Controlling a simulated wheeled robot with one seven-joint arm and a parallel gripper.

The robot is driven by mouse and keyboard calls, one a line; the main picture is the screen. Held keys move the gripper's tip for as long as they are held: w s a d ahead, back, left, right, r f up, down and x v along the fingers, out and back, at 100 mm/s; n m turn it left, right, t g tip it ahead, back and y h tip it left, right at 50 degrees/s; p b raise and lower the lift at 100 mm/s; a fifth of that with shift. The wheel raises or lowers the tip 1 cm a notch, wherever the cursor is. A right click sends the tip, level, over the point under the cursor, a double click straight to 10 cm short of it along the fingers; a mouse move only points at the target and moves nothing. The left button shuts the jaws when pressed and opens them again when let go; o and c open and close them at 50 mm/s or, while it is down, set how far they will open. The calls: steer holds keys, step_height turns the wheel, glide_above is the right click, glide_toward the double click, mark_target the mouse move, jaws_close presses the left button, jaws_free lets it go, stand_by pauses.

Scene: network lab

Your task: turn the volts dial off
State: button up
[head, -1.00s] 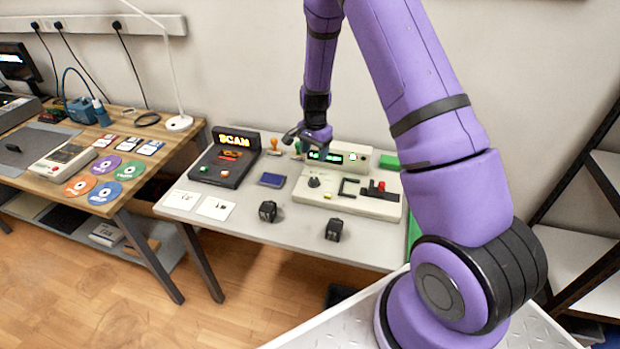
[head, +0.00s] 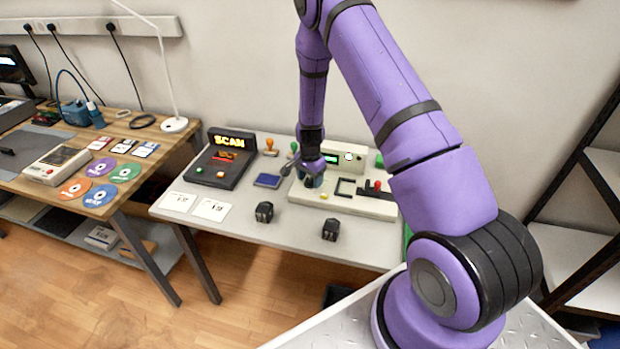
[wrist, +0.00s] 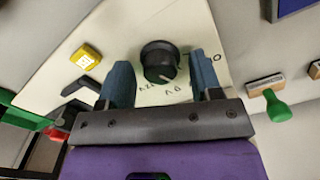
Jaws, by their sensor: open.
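The volts dial (wrist: 160,61) is a round black knob on a cream panel (head: 372,208). In the wrist view a pale pointer line shows on its near side, and small printed marks surround it, partly hidden and hard to read. My gripper (wrist: 162,76) is open, with one blue finger on each side of the dial. Contact between fingers and knob cannot be told. In the head view my gripper (head: 309,177) is low over the panel's left part and hides the dial.
A yellow button (wrist: 86,56) sits left of the dial in the wrist view. A red-topped control (head: 377,185) is on the panel's right side. The SCAN box (head: 224,160) and a blue pad (head: 268,181) lie left. Two black blocks (head: 264,212) (head: 331,230) stand in front.

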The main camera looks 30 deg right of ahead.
steer(key=c, duration=0.9)
steer(key=shift+n, duration=0.4)
steer(key=n, duration=0.4)
steer(key=shift+n, duration=2.5)
